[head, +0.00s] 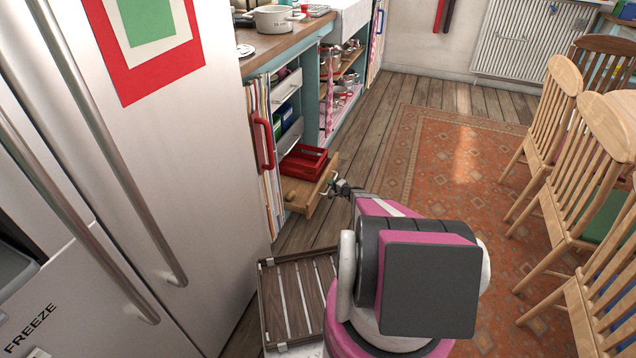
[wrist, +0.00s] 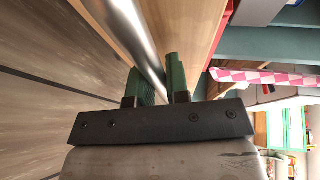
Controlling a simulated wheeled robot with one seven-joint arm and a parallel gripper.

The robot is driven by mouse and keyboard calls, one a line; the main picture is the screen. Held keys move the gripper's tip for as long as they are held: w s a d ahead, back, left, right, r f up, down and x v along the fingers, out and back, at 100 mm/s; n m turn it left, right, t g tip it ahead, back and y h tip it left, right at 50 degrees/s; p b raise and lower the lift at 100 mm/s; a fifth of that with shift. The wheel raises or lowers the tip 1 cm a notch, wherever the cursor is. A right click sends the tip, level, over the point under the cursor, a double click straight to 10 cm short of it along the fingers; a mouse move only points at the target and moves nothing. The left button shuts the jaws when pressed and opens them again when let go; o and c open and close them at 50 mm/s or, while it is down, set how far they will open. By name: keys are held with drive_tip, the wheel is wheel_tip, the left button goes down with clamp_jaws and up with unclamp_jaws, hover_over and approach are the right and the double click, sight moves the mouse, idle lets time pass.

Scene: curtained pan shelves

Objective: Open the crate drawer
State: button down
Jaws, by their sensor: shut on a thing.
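The crate drawer (head: 300,196) is a low wooden drawer at the bottom of the cabinet. It stands partly pulled out, with a red crate (head: 303,161) in it. A metal bar handle (head: 329,182) runs along its front. My gripper (head: 339,187) is at this handle. In the wrist view the green fingers of my gripper (wrist: 155,82) stand on either side of the silver bar handle (wrist: 125,25) and are shut on it. The wooden drawer front (wrist: 190,30) lies right behind the bar. The far end of the handle is out of the wrist view.
A large steel fridge (head: 180,150) stands close on the left. Wooden chairs (head: 560,165) stand on the right. The rug (head: 440,170) between is clear. Shelves with pans (head: 345,85) lie beyond the drawer.

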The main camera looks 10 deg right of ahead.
drive_tip(key=s+d, duration=1)
drive_tip(key=d, duration=0.5)
drive_tip(key=c, duration=1.1)
unclamp_jaws()
drive_tip(key=v, duration=1)
drive_tip(key=shift+s+d+r, duration=0.1)
drive_tip(key=shift+s+d, duration=0.1)
drive_tip(key=shift+s, duration=0.15)
